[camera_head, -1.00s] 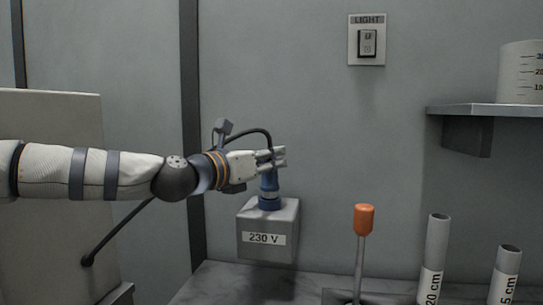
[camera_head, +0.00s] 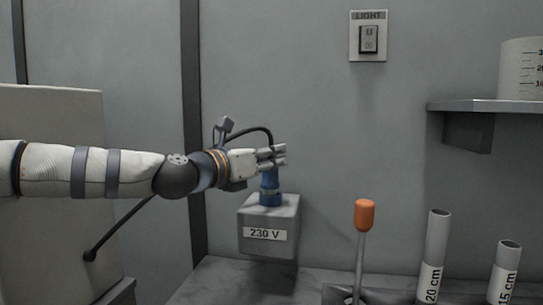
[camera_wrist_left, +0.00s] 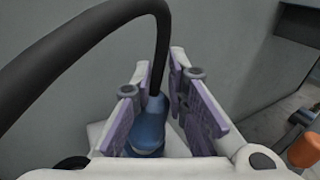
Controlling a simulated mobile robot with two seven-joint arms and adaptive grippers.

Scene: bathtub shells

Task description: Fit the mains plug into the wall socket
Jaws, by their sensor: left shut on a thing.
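The blue mains plug (camera_head: 268,183) stands upright at the top of the grey wall socket box (camera_head: 268,235), which is labelled 230 V. My left gripper (camera_head: 277,156) is shut on the upper part of the plug, and its fingers come in from the left. In the left wrist view the plug (camera_wrist_left: 148,130) sits between the two purple-padded fingers (camera_wrist_left: 166,105), with the black cable (camera_wrist_left: 100,30) arching up from it. The plug's lower end meets the box top; how deep it sits in the socket I cannot tell. My right gripper is not in view.
An orange-knobbed lever (camera_head: 364,216) stands right of the box. Farther right are a 20 cm tube (camera_head: 436,250) and a shorter tube (camera_head: 505,270). A light switch (camera_head: 368,38) is on the wall above, and a shelf (camera_head: 490,107) holds a measuring beaker (camera_head: 522,68).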

